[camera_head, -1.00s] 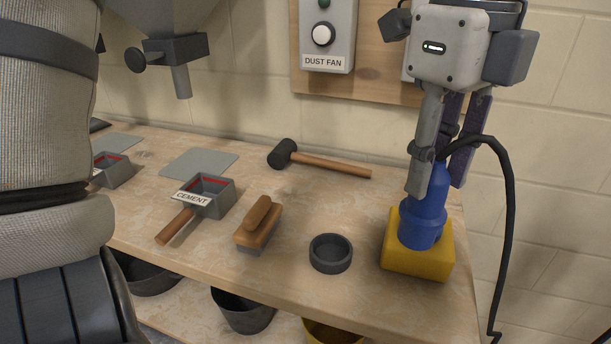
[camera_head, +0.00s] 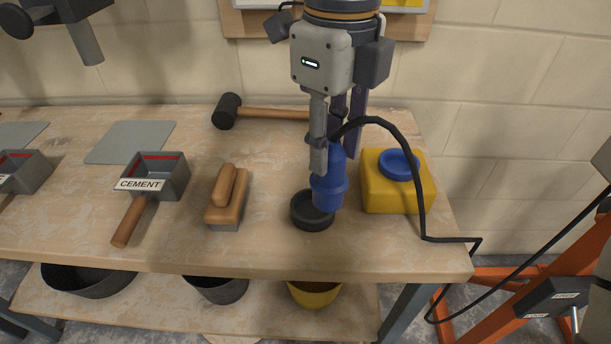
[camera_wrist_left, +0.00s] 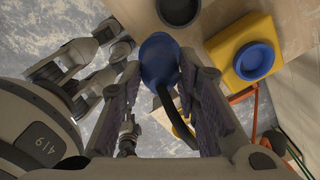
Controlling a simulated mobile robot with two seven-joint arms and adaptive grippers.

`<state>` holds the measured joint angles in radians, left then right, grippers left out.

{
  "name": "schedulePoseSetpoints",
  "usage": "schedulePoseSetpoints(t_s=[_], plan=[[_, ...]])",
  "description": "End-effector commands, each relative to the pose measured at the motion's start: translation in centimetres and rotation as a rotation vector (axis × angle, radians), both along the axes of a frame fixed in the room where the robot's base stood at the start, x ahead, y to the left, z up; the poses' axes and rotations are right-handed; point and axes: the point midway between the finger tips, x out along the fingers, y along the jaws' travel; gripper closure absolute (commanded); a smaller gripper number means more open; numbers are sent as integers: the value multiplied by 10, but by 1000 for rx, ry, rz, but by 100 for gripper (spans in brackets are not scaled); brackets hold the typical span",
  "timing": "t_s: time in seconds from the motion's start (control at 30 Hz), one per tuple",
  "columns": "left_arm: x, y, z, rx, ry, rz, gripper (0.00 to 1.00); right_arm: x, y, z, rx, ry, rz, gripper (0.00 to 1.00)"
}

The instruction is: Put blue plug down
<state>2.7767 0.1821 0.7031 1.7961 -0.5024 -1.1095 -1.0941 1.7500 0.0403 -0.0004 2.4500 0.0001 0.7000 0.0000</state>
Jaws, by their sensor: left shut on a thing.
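The blue plug (camera_head: 328,188) with its black cable is held upright in my left gripper (camera_head: 336,150). The gripper is shut on its upper part. In the head view the plug's lower end overlaps the right part of a dark round holder (camera_head: 308,221) on the bench; I cannot tell whether they touch. In the left wrist view the plug (camera_wrist_left: 159,58) sits between the fingers (camera_wrist_left: 160,85), and the holder (camera_wrist_left: 179,10) shows beyond it, apart in the picture. The yellow box (camera_head: 395,198) with a blue round socket (camera_head: 399,165) stands just right of the plug. My right gripper is not in view.
A cement scoop (camera_head: 150,182) is further left. A mallet (camera_head: 262,112) lies behind. The cable loops right over the yellow box and off the bench edge. An orange frame (camera_head: 520,300) stands at the right.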

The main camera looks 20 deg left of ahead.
Motion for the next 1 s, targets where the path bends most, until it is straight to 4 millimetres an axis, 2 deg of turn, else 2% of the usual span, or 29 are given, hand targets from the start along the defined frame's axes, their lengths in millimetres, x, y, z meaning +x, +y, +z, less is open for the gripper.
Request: schedulePoseSetpoints(t_s=[0.1, 0.2, 0.37, 0.57, 0.93, 0.97, 1.0], plan=[[22, 16, -30, -2, 10, 4, 100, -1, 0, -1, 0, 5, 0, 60], [35, 24, -47, -1, 9, 4, 100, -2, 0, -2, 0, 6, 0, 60], [45, 30, -61, -3, 9, 6, 100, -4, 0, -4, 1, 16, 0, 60], [48, 33, -95, -1, 10, 5, 100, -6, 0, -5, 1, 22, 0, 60], [49, 33, -100, -2, 5, 6, 100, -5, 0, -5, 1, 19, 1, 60], [49, 33, -100, -2, 5, 6, 64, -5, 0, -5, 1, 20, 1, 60], [49, 33, -100, -2, 5, 6, 54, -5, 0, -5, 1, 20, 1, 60]])
